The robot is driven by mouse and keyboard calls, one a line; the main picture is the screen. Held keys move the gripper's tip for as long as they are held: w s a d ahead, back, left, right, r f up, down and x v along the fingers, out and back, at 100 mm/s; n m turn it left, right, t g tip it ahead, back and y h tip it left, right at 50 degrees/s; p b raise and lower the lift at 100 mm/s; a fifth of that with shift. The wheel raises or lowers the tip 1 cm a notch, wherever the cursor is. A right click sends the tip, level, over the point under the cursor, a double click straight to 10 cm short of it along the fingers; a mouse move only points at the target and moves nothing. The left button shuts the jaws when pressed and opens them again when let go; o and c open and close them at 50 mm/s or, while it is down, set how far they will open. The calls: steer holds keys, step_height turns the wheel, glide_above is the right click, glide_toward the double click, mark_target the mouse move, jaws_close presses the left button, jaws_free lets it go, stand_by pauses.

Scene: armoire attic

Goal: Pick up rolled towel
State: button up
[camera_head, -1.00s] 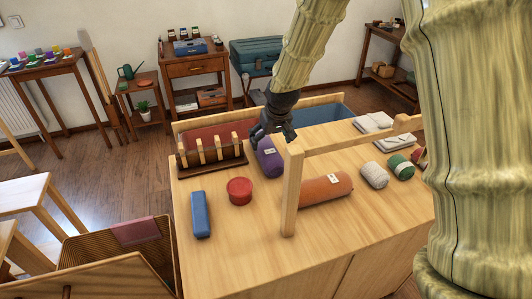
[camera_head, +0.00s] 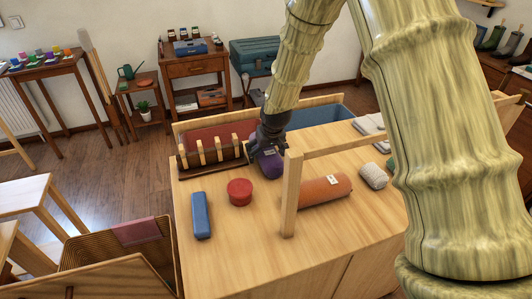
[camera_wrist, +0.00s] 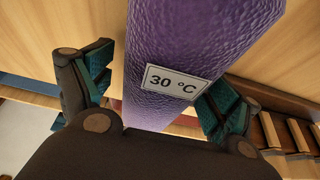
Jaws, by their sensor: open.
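A purple rolled towel (camera_head: 272,166) lies on the wooden table, partly hidden behind my gripper in the head view. In the wrist view the purple towel (camera_wrist: 195,45) fills the middle and carries a white label reading "30 °C". My gripper (camera_head: 262,152) is low over the towel. In the wrist view its teal-padded fingers (camera_wrist: 158,92) are open, one on each side of the towel. I cannot tell whether the pads touch it. An orange rolled towel (camera_head: 322,191) with a white tag lies to the right, beyond a wooden post.
A wooden rack with upright pegs (camera_head: 228,151) stands close left of the gripper. A wooden post (camera_head: 291,200) and rail stand close right. A red round item (camera_head: 239,192), a blue block (camera_head: 201,215) and a grey roll (camera_head: 373,176) lie nearby.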

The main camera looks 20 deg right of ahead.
steer(key=c, duration=1.2)
step_height(320, 180, up, 10)
steer(key=shift+r+b, duration=0.1)
steer(key=shift+b, duration=0.4)
